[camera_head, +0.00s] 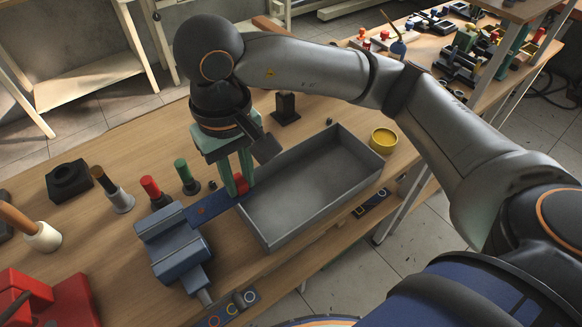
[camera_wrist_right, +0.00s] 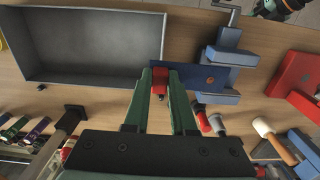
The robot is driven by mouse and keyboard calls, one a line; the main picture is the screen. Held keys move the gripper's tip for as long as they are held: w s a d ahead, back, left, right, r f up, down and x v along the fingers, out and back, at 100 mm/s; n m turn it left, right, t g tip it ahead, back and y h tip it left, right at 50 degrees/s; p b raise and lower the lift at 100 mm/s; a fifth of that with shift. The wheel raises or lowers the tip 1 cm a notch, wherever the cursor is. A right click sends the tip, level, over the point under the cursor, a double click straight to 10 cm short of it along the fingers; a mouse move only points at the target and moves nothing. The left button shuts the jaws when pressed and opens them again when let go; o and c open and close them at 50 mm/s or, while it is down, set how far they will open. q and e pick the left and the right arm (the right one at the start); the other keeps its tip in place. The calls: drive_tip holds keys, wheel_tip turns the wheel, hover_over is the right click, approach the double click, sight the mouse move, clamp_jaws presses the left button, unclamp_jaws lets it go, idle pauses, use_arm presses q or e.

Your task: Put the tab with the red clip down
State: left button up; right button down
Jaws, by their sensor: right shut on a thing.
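My right gripper (camera_head: 238,192) is shut on the red clip (camera_head: 241,183) at one end of a flat dark-blue tab (camera_head: 207,208). The clip sits between the green fingertips in the right wrist view (camera_wrist_right: 160,82). The tab (camera_wrist_right: 196,78) is a flat strip with a small orange-red mark. It runs from the clip towards the blue-grey vise (camera_head: 172,238), and its far end meets or overlaps the vise; I cannot tell if the jaws grip it. The clip end is close beside the grey tray's rim (camera_head: 249,226). My left gripper is not in view.
The open grey tray (camera_head: 310,185) is empty. A yellow bowl (camera_head: 383,139) stands right of it. Red-topped (camera_head: 152,190) and green-topped (camera_head: 186,173) posts stand left of the gripper. A red block (camera_head: 50,300) and a white mallet (camera_head: 40,235) lie at the left.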

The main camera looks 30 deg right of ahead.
drive_tip(key=w+d+f, duration=0.2)
drive_tip(key=d+f, duration=0.1)
drive_tip(key=d, duration=0.4)
hover_over(288, 187)
drive_tip(key=a, duration=0.1)
drive_tip(key=f, duration=0.4)
drive_tip(key=shift+s+f+p, duration=0.2)
drive_tip(key=shift+f+p, duration=0.1)
drive_tip(key=shift+f, duration=0.1)
drive_tip(key=shift+w+d+f, duration=0.1)
drive_tip(key=shift+d+f, duration=0.2)
drive_tip(key=shift+f, duration=0.05)
drive_tip(key=shift+w+d+f, duration=0.1)
drive_tip(key=shift+d+f, duration=0.1)
drive_tip(key=shift+f, duration=1.7)
drive_tip(key=c, duration=0.7)
unclamp_jaws()
drive_tip(key=shift+c, duration=0.2)
wheel_tip(288, 187, up, 12)
drive_tip(key=shift+r, duration=0.15)
